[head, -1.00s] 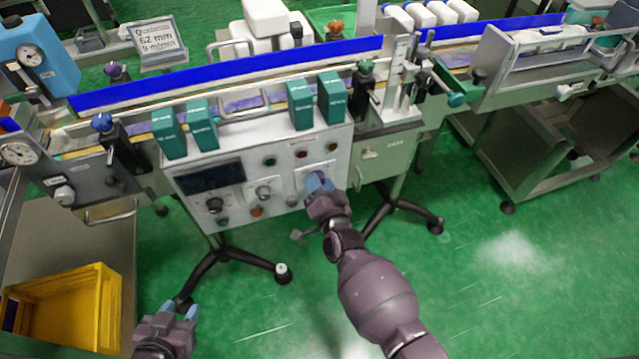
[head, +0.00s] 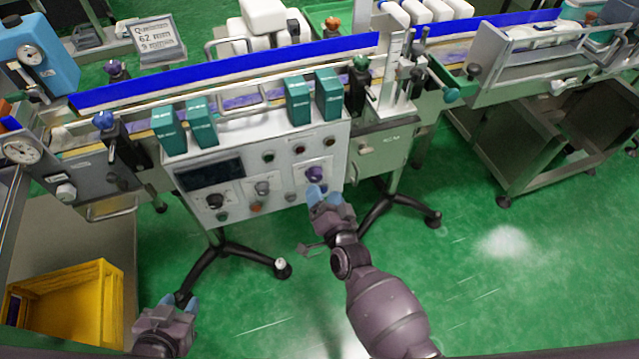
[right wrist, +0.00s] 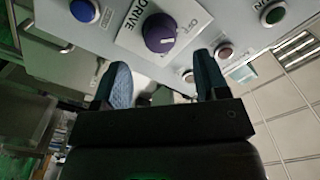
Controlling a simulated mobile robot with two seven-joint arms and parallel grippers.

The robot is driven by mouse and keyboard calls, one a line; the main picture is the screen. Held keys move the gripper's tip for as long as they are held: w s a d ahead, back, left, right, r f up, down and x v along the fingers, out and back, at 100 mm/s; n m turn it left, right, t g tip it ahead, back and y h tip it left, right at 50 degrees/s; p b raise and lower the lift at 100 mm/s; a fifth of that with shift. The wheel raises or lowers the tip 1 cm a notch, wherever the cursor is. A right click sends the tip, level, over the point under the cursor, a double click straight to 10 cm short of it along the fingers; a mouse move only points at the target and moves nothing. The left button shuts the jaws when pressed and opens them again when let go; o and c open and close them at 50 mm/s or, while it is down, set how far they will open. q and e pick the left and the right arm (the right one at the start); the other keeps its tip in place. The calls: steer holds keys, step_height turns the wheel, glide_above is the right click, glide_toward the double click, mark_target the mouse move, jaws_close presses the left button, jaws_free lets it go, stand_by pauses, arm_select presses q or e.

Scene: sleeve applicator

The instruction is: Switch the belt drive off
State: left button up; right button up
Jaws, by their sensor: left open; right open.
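The belt drive switch is a purple rotary knob (head: 315,173) on a white plate at the right of the grey control panel (head: 290,172). In the right wrist view the knob (right wrist: 160,33) has a white pointer line, and the plate reads "DRIVE" and, beside the knob, a word that looks like "OFF". The pointer is turned toward that word. My right gripper (head: 323,192) is open and empty just below the knob, apart from it; its blue fingers also show in the right wrist view (right wrist: 165,82). My left gripper (head: 178,305) is open and empty, low at the left.
Several small buttons and two black-marked dials surround the knob, including a blue button (right wrist: 83,11). Teal boxes (head: 298,101) stand above the panel beside the conveyor. A yellow crate (head: 112,305) is at lower left. Green floor is clear at the right.

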steer(key=v, duration=0.5)
steer(key=shift+s+d, duration=0.1)
steer(key=shift+s, duration=0.2)
